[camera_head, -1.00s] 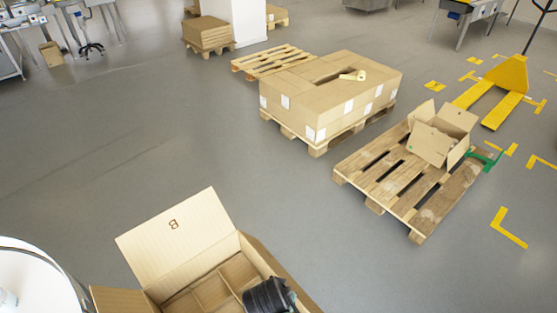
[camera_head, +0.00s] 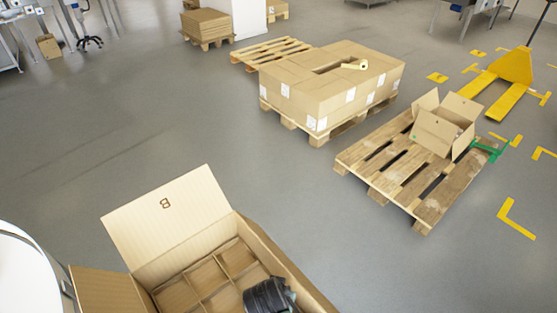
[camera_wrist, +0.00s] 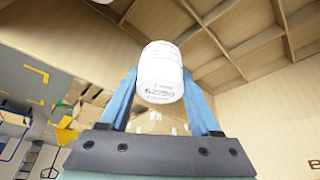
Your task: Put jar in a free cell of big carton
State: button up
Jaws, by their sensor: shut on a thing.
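The jar (camera_wrist: 161,72) is white with dark print on its label. In the wrist view it sits between the blue fingers of my gripper (camera_wrist: 159,88), which is shut on it. The big carton (camera_head: 165,214) stands open at the bottom of the head view, marked B on its raised flap. Cardboard dividers (camera_head: 205,285) split its inside into cells; the cells I can see look empty. My dark wrist is over the carton's right part and hides cells there. In the wrist view the dividers (camera_wrist: 238,68) show beyond the jar, at upper right. The jar is hidden in the head view.
A round white table (camera_head: 25,270) stands left of the carton. Farther off are a pallet of closed boxes (camera_head: 335,85), a pallet (camera_head: 405,185) with a small open carton (camera_head: 445,125), and a yellow pallet jack (camera_head: 510,75). The floor between is clear.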

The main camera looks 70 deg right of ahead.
jog(key=shift+f+b, duration=3.35)
jog(key=shift+f, duration=1.85)
jog(key=o, duration=1.5)
jog(key=p+v, duration=0.1)
jog(key=v, duration=1.2)
